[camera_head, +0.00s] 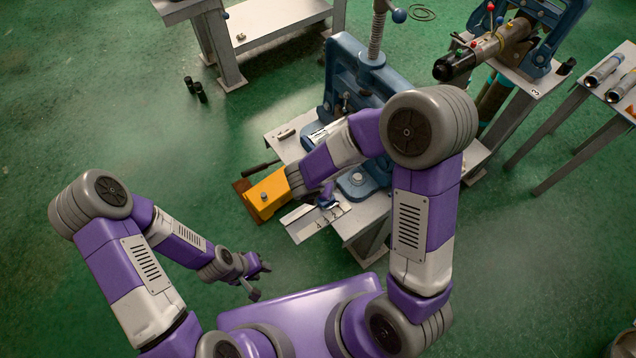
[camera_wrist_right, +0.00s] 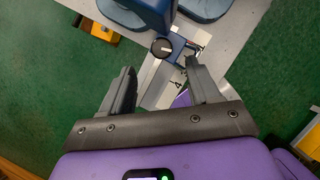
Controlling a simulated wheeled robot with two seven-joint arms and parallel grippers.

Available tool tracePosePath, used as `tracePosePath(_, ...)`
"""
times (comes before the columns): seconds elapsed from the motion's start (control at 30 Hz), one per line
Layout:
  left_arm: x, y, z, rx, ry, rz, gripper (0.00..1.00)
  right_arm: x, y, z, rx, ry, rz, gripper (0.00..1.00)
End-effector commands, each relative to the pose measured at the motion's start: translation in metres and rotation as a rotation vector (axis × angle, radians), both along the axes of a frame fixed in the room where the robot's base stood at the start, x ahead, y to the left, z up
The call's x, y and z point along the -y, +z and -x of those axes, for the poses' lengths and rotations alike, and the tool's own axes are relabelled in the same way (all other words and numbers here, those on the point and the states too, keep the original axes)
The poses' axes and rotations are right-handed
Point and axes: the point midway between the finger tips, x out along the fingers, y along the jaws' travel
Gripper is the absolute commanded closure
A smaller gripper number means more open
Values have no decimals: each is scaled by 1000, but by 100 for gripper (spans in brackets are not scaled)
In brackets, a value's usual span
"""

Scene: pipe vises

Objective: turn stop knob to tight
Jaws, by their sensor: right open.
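The stop knob (camera_wrist_right: 161,47) is a round black knob with a pale pointer line, set on a blue stop block (camera_wrist_right: 178,44) in the right wrist view. The block sits across a pale numbered scale plate (camera_wrist_right: 155,82). My right gripper (camera_wrist_right: 160,68) is open and empty, with one dark finger on each side of the scale. The knob lies just beyond the fingertips, roughly centred between them, with no visible contact. My left gripper (camera_head: 259,281) is open and empty, away from the bench.
A large blue vise (camera_head: 345,62) with a vertical screw stands on the bench, close beyond the knob. A yellow block (camera_head: 267,196) is at the bench's left. Another bench with a clamped pipe (camera_head: 484,52) stands at the upper right.

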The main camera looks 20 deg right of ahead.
Motion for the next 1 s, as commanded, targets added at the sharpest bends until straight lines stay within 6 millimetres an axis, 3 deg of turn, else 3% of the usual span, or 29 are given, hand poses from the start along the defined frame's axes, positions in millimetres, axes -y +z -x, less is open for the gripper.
tracePosePath(0.2,0,-14,0,-1,0,0,64,8,-37,-10,-6,-5,0,39)
tracePosePath(0.4,0,-21,0,-1,0,0,64,13,-59,-18,-5,-6,-3,39)
tracePosePath(0.77,0,-21,0,-1,0,0,64,15,-65,-21,-4,-7,-3,39)
tracePosePath(0.8,0,-21,0,-1,0,0,64,15,-65,-21,-4,-7,-3,40)
tracePosePath(1.0,0,-21,0,-1,0,0,64,15,-65,-21,-4,-6,-3,71)
